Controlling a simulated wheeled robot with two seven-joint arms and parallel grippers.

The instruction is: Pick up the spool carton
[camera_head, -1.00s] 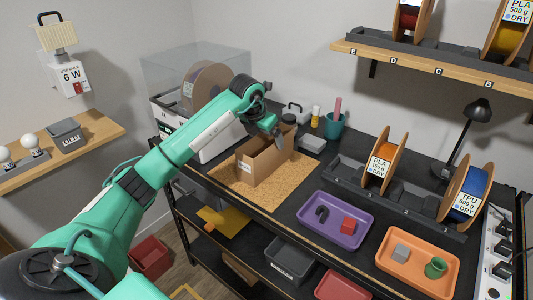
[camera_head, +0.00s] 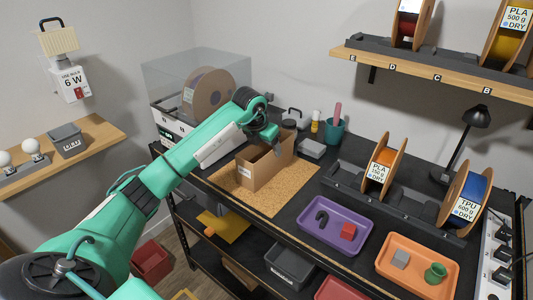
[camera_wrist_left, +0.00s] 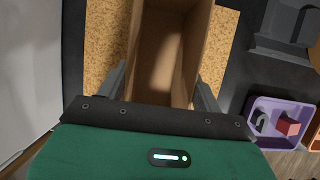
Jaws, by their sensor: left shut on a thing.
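The spool carton (camera_head: 258,174) is an open-topped brown cardboard box standing upright on the cork mat (camera_head: 292,198) in the head view. In the left wrist view I look down into the carton (camera_wrist_left: 160,50), which looks empty. My left gripper (camera_head: 276,144) is at the carton's top, at its right end in the head view. In the left wrist view the gripper's fingers (camera_wrist_left: 160,88) lie on the two outer sides of the carton, shut on it. The fingertips are partly hidden by the carton. My right gripper is not in view.
A purple tray (camera_head: 334,241) and an orange tray (camera_head: 418,279) lie to the right on the bench. A spool rack (camera_head: 345,186) stands behind them. A clear-lidded box (camera_head: 195,75) stands at the left, and a teal cup (camera_head: 334,126) behind the carton.

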